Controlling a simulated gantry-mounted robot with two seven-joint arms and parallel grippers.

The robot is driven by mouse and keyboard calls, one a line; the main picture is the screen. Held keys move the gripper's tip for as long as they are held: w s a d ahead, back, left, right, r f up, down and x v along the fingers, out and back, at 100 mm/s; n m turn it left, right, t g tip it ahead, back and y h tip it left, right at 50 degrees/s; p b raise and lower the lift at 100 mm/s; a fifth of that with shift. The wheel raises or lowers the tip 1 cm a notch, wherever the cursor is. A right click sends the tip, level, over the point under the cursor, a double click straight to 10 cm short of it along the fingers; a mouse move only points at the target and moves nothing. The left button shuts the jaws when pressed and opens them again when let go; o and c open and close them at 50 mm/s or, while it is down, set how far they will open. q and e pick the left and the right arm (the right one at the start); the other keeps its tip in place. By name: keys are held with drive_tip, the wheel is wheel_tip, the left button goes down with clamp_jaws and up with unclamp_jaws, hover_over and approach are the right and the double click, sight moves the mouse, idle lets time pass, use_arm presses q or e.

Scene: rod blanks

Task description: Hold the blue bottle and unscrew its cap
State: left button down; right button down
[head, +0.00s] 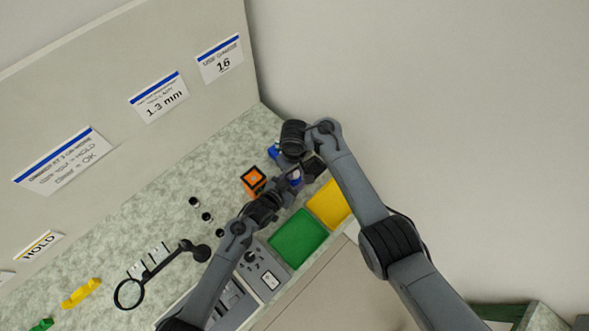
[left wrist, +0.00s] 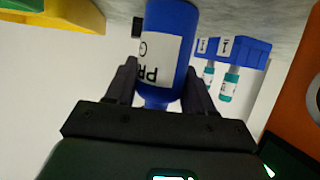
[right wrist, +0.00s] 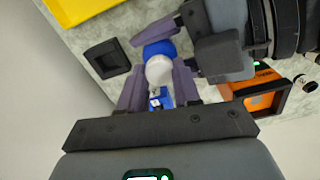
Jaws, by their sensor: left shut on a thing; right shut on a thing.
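The blue bottle (left wrist: 182,20) with a white label stands upright in the left wrist view, which looks upside down. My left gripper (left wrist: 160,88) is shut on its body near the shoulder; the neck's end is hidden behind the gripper. In the right wrist view the white cap (right wrist: 158,71) sits over the blue shoulder of the bottle (right wrist: 158,48). My right gripper (right wrist: 157,85) is shut on the cap from above. In the head view both grippers meet at the bottle, which is mostly hidden. I cannot tell whether the cap has turned.
A blue rack (left wrist: 243,48) with small teal vials stands close to the bottle. An orange box (head: 253,181) is beside the left arm. A green tray (head: 298,238) and a yellow tray (head: 329,205) lie in front. A dark square pad (right wrist: 107,59) lies nearby.

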drive_tip(key=n, duration=0.9)
drive_tip(key=shift+r, duration=0.1)
drive_tip(key=n, duration=0.5)
drive_tip(key=shift+d, duration=0.1)
drive_tip(key=n, duration=1.2)
drive_tip(key=shift+n, duration=0.4)
drive_tip(key=n, duration=1.5)
drive_tip(key=shift+n, duration=0.4)
